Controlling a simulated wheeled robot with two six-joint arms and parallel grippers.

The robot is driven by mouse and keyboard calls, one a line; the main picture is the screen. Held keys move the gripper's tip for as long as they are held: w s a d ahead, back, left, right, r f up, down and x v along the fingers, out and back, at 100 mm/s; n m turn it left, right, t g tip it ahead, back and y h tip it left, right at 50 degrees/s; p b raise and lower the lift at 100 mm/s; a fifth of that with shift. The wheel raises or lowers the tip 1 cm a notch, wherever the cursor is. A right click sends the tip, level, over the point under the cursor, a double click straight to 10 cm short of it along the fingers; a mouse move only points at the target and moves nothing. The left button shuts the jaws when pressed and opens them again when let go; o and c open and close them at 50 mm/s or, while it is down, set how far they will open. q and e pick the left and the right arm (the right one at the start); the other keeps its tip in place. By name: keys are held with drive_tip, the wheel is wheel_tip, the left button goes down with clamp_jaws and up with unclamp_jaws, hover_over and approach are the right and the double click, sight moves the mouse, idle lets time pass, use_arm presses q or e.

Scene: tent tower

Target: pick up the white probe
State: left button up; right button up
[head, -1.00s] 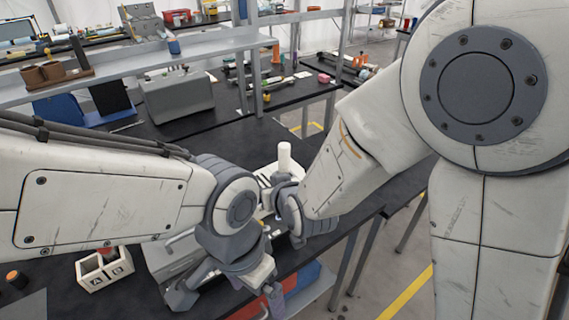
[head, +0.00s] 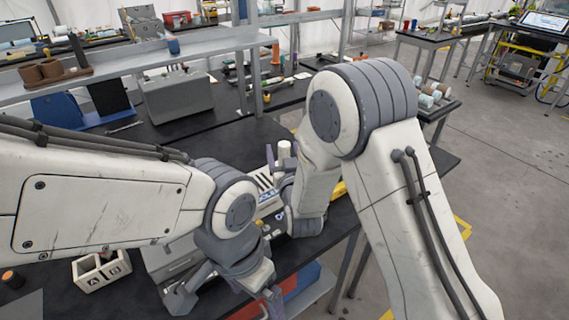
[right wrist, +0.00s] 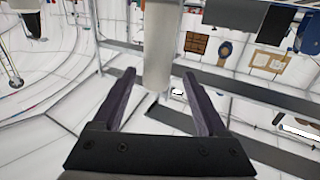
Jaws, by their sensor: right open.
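The white probe (head: 284,149) shows in the head view as a small upright white cylinder beyond the arms; its lower part is hidden by my right arm. In the right wrist view the white probe (right wrist: 160,45) runs down from the top edge to between the fingertips. My right gripper (right wrist: 160,76) is open, one dark finger on each side of the white cylinder, with a visible gap to both. In the head view a dark finger of it shows just left of the probe. My left gripper (head: 232,275) is low in the head view, partly hidden by its own wrist; its jaws are unclear.
A black worktop (head: 140,215) carries a light device with lettering (head: 266,196) and a white two-hole block marked A (head: 102,270). A grey shelf (head: 150,60) crosses behind. A grey box (head: 176,103) stands under it. Open floor (head: 515,200) lies at the right.

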sight(282, 141)
drive_tip(key=w+p, duration=0.1)
drive_tip(key=w, duration=0.3)
drive_tip(key=shift+r+p, duration=0.1)
drive_tip(key=shift+p, duration=0.3)
drive_tip(key=shift+w+a, duration=0.15)
drive_tip(key=shift+w, duration=0.25)
clamp_jaws()
idle(0.6)
